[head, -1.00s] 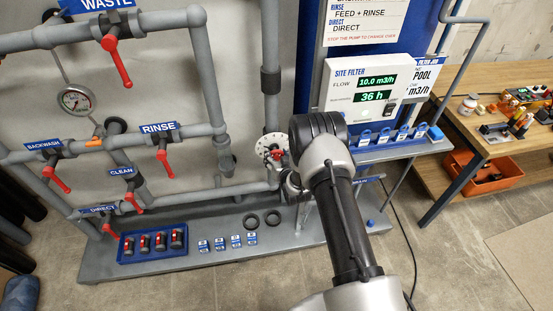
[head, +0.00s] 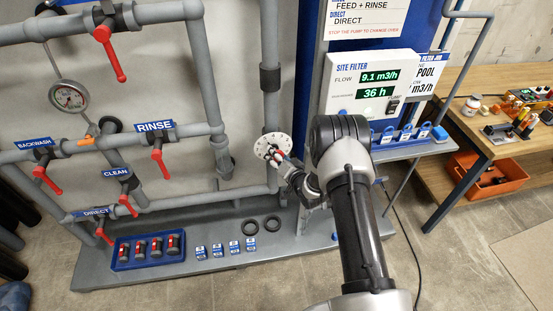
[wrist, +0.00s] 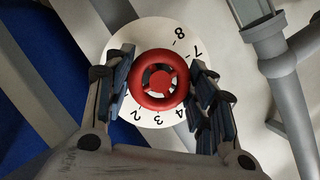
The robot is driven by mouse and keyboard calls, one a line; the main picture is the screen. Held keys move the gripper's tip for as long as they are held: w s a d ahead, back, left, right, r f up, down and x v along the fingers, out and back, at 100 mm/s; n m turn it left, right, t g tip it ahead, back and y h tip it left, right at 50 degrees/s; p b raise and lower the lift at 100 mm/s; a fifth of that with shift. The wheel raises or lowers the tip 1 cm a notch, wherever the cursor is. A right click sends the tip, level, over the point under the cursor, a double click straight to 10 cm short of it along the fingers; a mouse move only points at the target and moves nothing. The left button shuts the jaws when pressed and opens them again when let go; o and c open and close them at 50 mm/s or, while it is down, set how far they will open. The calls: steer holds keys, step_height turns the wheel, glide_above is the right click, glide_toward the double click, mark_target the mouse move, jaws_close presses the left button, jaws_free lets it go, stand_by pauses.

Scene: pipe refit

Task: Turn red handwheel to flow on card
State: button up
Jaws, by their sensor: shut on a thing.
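The red handwheel (wrist: 143,96) sits over a white numbered dial disc (wrist: 152,32) in the wrist view. My gripper (wrist: 162,74) has one finger on each side of the wheel and is shut on its rim. In the head view the disc (head: 263,146) shows on the upright grey pipe, with the wheel partly hidden by my gripper (head: 278,160). The site filter display (head: 372,83) reads a flow of 9.1 m3/h and 36 h. The filter job card (head: 427,76) shows "POOL" and "m3/h"; its flow figure is not legible.
Grey pipes with several red lever valves (head: 158,160) fill the left. A blue tray (head: 120,264) of red-and-black parts lies on the grey base. A shelf with blue tags (head: 400,149) is right of my arm. A wooden bench (head: 467,115) stands at far right.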

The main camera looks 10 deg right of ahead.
stand_by(0.3)
steer(key=o, duration=1.1)
steer(key=shift+c, duration=0.2)
steer(key=v, duration=1.2)
steer(key=shift+d, duration=0.1)
